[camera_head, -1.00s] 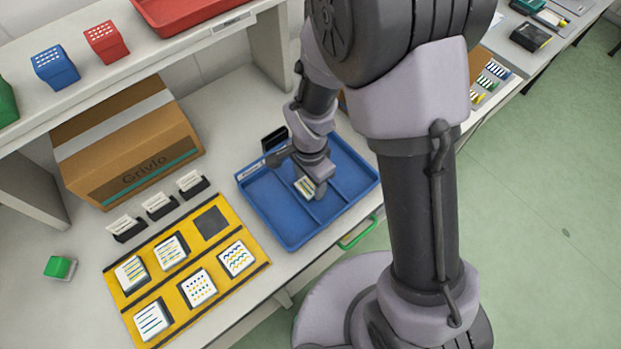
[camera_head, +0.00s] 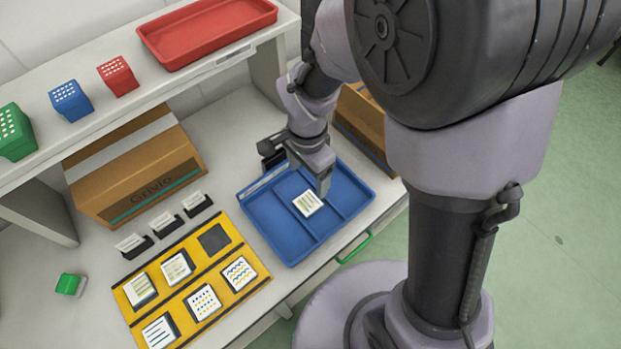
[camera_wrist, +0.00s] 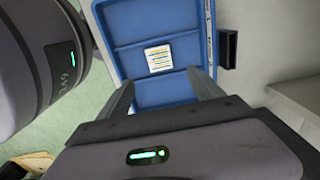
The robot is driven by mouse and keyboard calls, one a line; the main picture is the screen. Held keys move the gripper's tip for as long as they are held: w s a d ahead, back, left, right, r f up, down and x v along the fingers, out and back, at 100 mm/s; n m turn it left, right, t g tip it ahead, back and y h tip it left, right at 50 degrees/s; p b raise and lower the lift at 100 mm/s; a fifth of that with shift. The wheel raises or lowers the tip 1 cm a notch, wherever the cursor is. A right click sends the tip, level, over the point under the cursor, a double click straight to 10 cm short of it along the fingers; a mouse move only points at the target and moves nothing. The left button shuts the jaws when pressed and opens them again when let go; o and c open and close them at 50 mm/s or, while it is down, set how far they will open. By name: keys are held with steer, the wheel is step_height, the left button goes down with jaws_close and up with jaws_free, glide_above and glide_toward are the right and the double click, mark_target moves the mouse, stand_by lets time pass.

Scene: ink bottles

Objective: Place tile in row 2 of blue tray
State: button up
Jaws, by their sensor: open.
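The white tile (camera_head: 308,203) with yellow and dark stripes lies flat in the middle compartment of the blue tray (camera_head: 291,259). In the wrist view the tile (camera_wrist: 158,58) sits between two dividers of the tray (camera_wrist: 133,8), clear of the finger tips. My gripper (camera_head: 323,186) is open and empty, raised above the tray just behind and to the right of the tile. In the wrist view both fingers of my gripper (camera_wrist: 163,88) are spread apart with nothing between them.
A yellow board (camera_head: 206,268) with several patterned tiles and one bare dark square lies left of the tray. Small card holders (camera_head: 165,223) and a cardboard box (camera_head: 135,170) stand behind it. A shelf above holds a red tray (camera_head: 205,30). A green-topped block (camera_head: 69,284) lies far left.

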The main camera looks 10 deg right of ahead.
steer(key=s+d+r+n+t, duration=0.2)
steer(key=s+r, duration=0.1)
steer(key=r, duration=0.3)
steer(key=s+d+r+n+t+y, duration=0.1)
steer(key=s+d+r+n+t, duration=0.1)
steer(key=s+r, duration=0.2)
steer(key=s+d+r+n+t+y, duration=0.1)
steer(key=s+r, duration=0.3)
steer(key=r, duration=0.6)
steer(key=shift+s+d+r+n+t, duration=0.2)
steer(key=shift+d+n+t, duration=0.2)
steer(key=shift+d+n, duration=0.5)
